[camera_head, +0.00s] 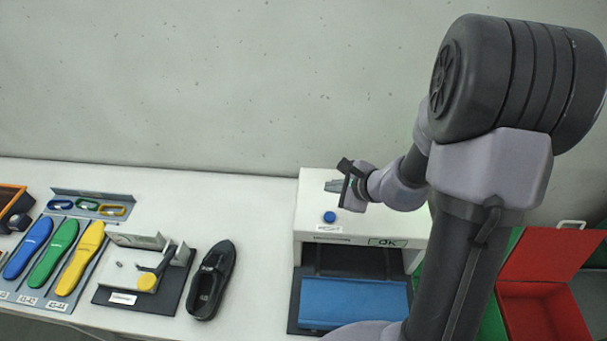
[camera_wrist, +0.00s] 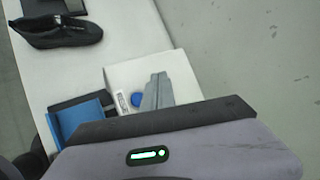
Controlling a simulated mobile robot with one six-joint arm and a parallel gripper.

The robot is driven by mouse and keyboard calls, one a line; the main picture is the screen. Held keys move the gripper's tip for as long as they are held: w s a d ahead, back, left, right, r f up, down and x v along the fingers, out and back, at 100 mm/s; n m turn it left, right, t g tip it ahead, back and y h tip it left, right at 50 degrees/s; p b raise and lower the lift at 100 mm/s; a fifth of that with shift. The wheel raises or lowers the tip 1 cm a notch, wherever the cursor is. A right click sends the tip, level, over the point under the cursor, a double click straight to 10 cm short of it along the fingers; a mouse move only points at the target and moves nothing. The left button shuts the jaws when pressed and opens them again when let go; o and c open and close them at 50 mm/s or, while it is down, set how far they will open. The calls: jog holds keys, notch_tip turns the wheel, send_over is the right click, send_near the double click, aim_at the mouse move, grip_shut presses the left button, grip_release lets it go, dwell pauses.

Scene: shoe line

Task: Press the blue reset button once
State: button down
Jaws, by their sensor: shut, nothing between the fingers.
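The blue reset button (camera_head: 329,217) is a small round knob on top of a white box (camera_head: 310,195). A small label lies in front of the button. In the wrist view the blue button (camera_wrist: 137,99) shows just left of my gripper's fingers. My gripper (camera_head: 334,185) is shut and empty. In the head view it is above the white box, behind the button. In the wrist view the shut fingers (camera_wrist: 157,84) point over the box top. They look apart from the button, though the exact height is unclear.
A display reading OK (camera_head: 388,242) is on the box front, above a blue mat (camera_head: 353,303). A black shoe (camera_head: 211,280) lies left, beside a fixture (camera_head: 147,280). Blue, green and yellow insoles (camera_head: 80,258) lie further left. A red bin (camera_head: 543,310) stands right.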

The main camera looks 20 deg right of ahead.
jog(key=b, duration=0.6)
send_over(332, 218)
notch_tip(332, 218, down, 7)
jog(key=shift+f, duration=0.2)
jog(key=shift+f+b, duration=0.45)
jog(key=shift+s+f, duration=0.1)
dwell(1.6)
jog(key=shift+f+b, duration=0.3)
jog(key=shift+b, duration=0.4)
jog(key=shift+f+b, duration=0.5)
jog(key=shift+b, duration=0.2)
dwell(0.3)
jog(key=shift+r, duration=0.1)
jog(key=shift+r+p, duration=0.55)
jog(key=shift+r, duration=0.3)
